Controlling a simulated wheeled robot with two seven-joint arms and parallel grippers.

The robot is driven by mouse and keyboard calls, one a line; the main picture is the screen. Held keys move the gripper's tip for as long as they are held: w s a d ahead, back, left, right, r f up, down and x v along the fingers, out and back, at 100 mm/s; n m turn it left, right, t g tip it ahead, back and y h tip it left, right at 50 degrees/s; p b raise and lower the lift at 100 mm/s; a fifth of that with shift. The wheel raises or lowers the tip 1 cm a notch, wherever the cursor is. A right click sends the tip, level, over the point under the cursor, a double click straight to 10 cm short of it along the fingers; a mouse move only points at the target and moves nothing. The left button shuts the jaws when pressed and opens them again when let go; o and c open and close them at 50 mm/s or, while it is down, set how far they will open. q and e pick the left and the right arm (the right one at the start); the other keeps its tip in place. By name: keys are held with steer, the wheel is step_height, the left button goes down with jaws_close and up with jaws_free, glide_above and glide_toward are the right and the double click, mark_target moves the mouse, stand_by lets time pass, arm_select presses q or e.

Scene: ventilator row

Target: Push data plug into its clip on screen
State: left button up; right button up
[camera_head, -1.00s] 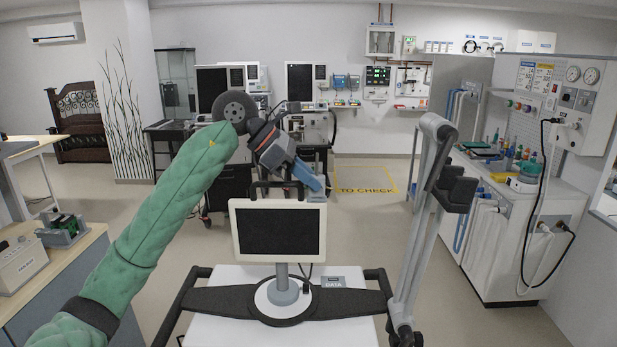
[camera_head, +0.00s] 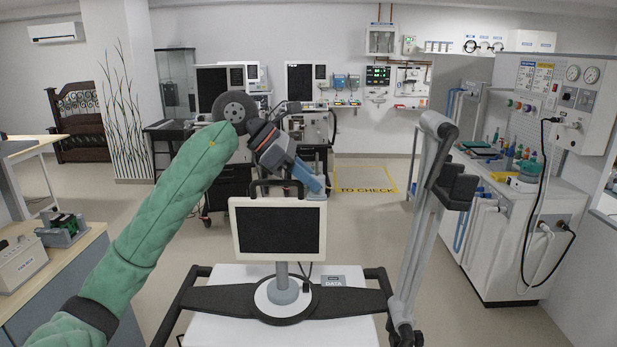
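The screen (camera_head: 279,230) has a white frame and a black handle on top. It stands on a grey post with a round base on a white cart top. My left gripper (camera_head: 312,181) is above and behind the screen's upper right corner in the picture, pointing down to the right. Its blue-grey fingers are seen from the side, so I cannot tell whether they are open or hold anything. A label reading DATA (camera_head: 333,283) lies right of the post. A thin dark cable (camera_head: 308,270) shows between post and label. I cannot make out the plug or clip. My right gripper is not in view.
A grey jointed arm with a black block (camera_head: 429,215) rises at the cart's right side. Black rails (camera_head: 190,292) edge the cart. A counter with hoses stands at the right, a bench (camera_head: 75,270) at the left. Ventilators on carts stand behind my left gripper.

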arm_select(q)
steer(key=o, duration=0.4)
